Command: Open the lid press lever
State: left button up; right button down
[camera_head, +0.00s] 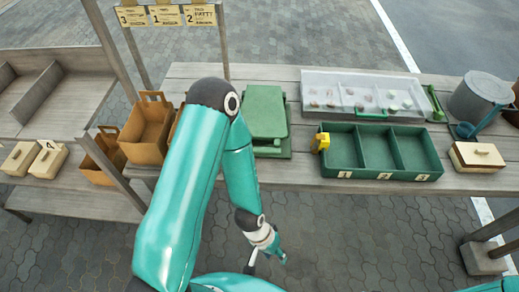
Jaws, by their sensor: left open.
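A green box-like device with a flat top plate (264,111) stands on the bench left of centre, partly behind my left arm. It looks like the lid press, but I cannot make out its lever for certain. A green bar (436,104) stands at the right end of a pale tray; I cannot tell whether it is a lever. My left gripper (267,262) hangs in front of the bench edge, over the paving, below the green device and apart from it. It is small in view and looks open and empty. My right gripper is out of view.
A pale tray (310,79) of small pieces lies behind a green three-compartment bin (383,178) with a yellow piece (323,139) at its left wall. Brown bins (147,130) stand left.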

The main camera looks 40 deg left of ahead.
pick_arm(q)
notch_tip(320, 180, down, 2)
jog(key=s+d+m+g+b, duration=0.1)
jog(key=d+m+b, duration=0.1)
jog(key=d+b, duration=0.15)
jog(key=m+t+y+b, duration=0.9)
jog(key=y+b, duration=1)
jog(key=b, duration=1.1)
send_near(261, 154)
jog(key=w+a, duration=0.1)
jog(key=a, duration=0.2)
jog(key=w+a+n+t, duration=0.1)
jog(key=w+a, duration=0.1)
jog(key=a, duration=0.1)
jog(key=w+a+n+t, duration=0.1)
jog(key=w+a, duration=0.1)
jog(key=a, duration=0.1)
jog(key=shift+w+a+f, duration=0.25)
jog(key=shift+a, duration=0.1)
jog(key=shift+c, duration=0.2)
